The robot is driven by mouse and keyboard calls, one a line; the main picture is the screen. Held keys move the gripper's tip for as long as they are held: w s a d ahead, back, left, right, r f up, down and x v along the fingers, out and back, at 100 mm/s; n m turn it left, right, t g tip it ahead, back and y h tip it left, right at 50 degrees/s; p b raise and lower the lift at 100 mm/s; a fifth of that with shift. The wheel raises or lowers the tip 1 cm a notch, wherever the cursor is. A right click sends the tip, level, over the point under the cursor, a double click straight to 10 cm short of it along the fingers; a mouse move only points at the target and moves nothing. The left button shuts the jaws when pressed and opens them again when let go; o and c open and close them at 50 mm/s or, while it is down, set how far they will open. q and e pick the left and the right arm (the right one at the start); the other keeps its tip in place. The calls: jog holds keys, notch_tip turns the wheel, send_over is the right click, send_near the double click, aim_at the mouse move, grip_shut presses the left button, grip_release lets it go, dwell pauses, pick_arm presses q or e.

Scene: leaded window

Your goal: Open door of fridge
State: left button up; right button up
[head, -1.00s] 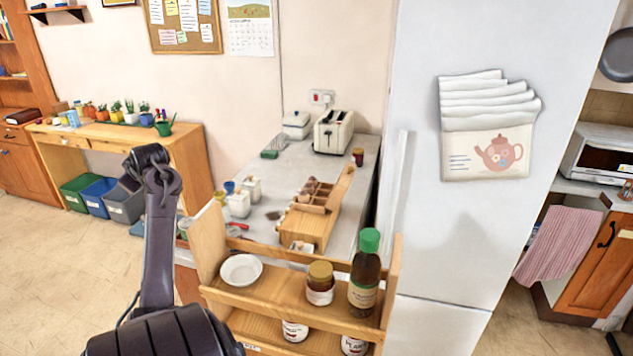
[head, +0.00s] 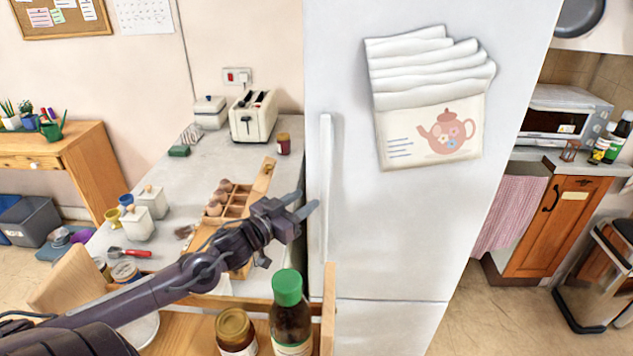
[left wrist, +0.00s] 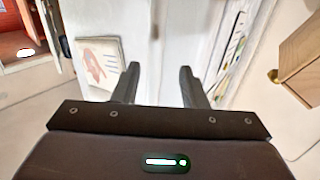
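The white fridge (head: 350,225) stands upright in the middle of the head view, its door closed. Its long vertical handle (head: 326,170) runs along the left edge of the door. My left gripper (head: 307,200) is open just left of the handle, its two fingers pointing toward it. In the left wrist view, the open fingers (left wrist: 158,85) face the fridge, with a gap between them and nothing held. I cannot tell whether they touch the handle. My right gripper is in neither view.
A wooden rack with a green-capped bottle (head: 289,318) and a brown jar (head: 236,333) stands in front, below my left arm. The counter (head: 220,150) behind holds a toaster (head: 254,117) and an egg tray (head: 236,205). Open floor (head: 500,322) lies right of the fridge.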

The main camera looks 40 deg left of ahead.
aim_at(321, 190)
pick_arm(q)
jog(key=shift+w+d+r, duration=0.15)
jog(key=shift+w+d, duration=0.15)
jog(key=shift+w, duration=0.2)
jog(key=shift+w+d+r, duration=0.1)
jog(key=shift+w+d, duration=0.15)
jog(key=shift+w, duration=0.25)
jog(key=w, duration=0.2)
jog(key=w+p, duration=0.1)
jog(key=w, duration=0.1)
jog(key=shift+w+d+f, duration=0.15)
jog(key=shift+w, duration=0.2)
jog(key=shift+w+d, duration=0.1)
jog(key=shift+w, duration=0.2)
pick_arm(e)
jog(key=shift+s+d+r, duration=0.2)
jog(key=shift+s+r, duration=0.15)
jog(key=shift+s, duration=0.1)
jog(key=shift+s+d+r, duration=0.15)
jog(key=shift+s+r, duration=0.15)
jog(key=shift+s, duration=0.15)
pick_arm(q)
jog(key=shift+f, duration=0.1)
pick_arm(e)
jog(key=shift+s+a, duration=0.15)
pick_arm(q)
grip_shut()
